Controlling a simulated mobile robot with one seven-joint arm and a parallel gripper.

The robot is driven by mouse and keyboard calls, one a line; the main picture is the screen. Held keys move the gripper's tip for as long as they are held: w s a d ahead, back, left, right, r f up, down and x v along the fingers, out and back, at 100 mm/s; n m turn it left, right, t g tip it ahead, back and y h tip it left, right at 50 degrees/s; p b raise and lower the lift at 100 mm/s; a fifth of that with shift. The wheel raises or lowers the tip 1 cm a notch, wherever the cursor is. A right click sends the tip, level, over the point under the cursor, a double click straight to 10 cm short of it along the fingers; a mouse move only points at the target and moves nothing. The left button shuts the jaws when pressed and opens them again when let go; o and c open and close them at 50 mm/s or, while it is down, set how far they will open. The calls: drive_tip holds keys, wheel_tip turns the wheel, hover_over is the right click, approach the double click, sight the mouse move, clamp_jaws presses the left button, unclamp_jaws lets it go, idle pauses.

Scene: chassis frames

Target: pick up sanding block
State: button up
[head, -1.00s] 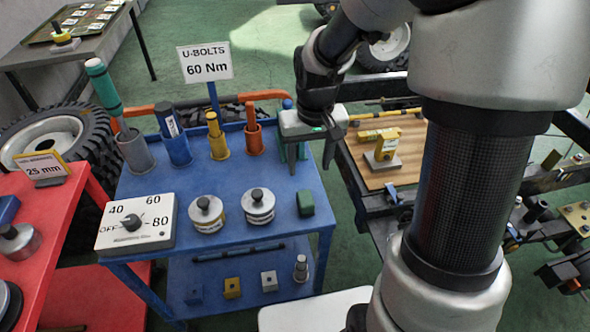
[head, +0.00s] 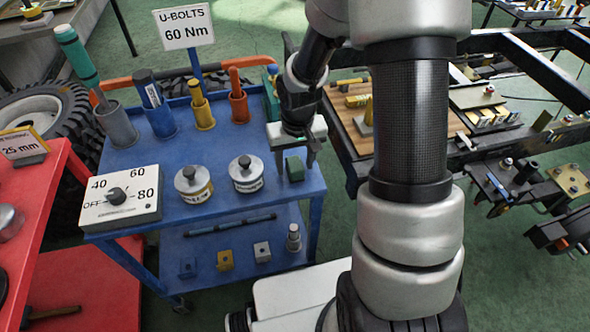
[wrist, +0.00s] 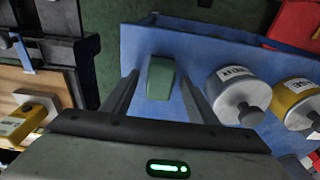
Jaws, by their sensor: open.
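The sanding block appears to be the small green block (head: 295,170) at the right end of the blue cart's top. My gripper (head: 296,159) is open and empty, pointing down just above the block. In the wrist view the green block (wrist: 160,80) appears between the two spread fingers, with blue surface showing on both sides. I cannot tell the exact height left between fingertips and block.
Two silver-lidded tins (head: 246,173) and (head: 193,185) stand left of the block. A dial box (head: 120,198) and several coloured holders with tools share the blue cart (head: 225,143). A wooden board (head: 355,128) lies on a frame at the right.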

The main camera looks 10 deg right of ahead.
sight(295, 163)
drive_tip(key=shift+f, duration=0.3)
drive_tip(key=c, duration=1.2)
drive_tip(key=shift+o, duration=0.2)
drive_tip(key=shift+r, duration=0.15)
wheel_tip(295, 163, up, 10)
drive_tip(key=shift+f+p, duration=0.1)
drive_tip(key=shift+p, duration=0.95)
